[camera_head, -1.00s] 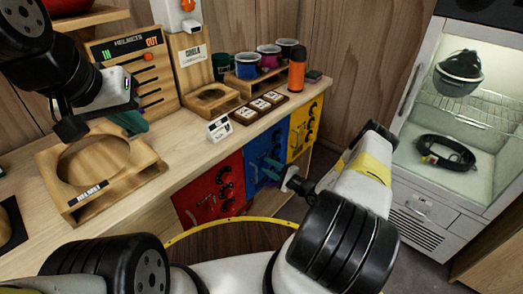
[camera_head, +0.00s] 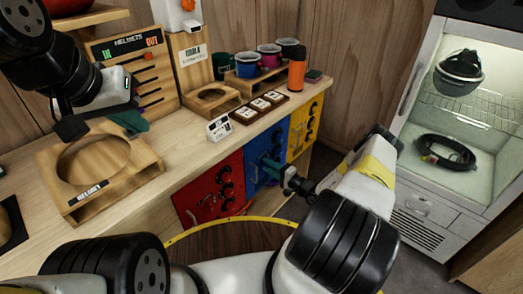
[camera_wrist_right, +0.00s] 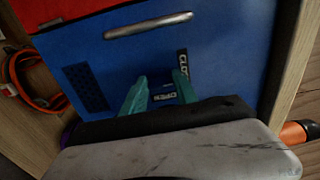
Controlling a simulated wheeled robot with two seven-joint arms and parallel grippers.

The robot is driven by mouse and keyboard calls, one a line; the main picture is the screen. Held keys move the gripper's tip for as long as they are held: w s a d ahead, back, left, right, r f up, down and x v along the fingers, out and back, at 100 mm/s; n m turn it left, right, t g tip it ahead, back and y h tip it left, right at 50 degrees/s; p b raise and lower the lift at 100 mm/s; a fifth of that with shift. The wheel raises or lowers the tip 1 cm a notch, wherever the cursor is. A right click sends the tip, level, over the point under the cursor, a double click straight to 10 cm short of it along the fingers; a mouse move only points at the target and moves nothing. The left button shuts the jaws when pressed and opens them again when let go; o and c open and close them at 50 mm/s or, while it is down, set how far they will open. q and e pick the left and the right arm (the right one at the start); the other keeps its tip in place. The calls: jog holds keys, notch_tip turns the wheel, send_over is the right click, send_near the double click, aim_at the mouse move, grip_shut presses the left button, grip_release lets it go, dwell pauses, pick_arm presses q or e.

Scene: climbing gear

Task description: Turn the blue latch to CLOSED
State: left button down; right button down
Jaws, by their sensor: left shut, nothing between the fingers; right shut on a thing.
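The blue panel (camera_head: 252,174) is on the front of the counter, between a red and a yellow one. My right gripper (camera_head: 270,163) is up against it with its teal fingers shut on the blue latch, which the fingers mostly hide. In the right wrist view the fingers (camera_wrist_right: 161,90) point at the blue panel (camera_wrist_right: 225,60). How far the latch is turned cannot be told. My left gripper (camera_head: 130,122) is shut and empty above the counter.
A wooden helmet stand (camera_head: 150,170) is below my left gripper. Mugs, an orange bottle (camera_head: 296,73) and small cards stand on the counter. A metal bar handle (camera_wrist_right: 148,25) crosses the blue panel. A lit cabinet (camera_head: 470,110) stands at the right.

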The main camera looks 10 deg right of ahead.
jog(key=c, duration=1)
grip_release()
jog(key=shift+o, duration=0.2)
jog(key=v, duration=0.7)
jog(key=shift+s+d, duration=0.25)
jog(key=shift+s, duration=0.1)
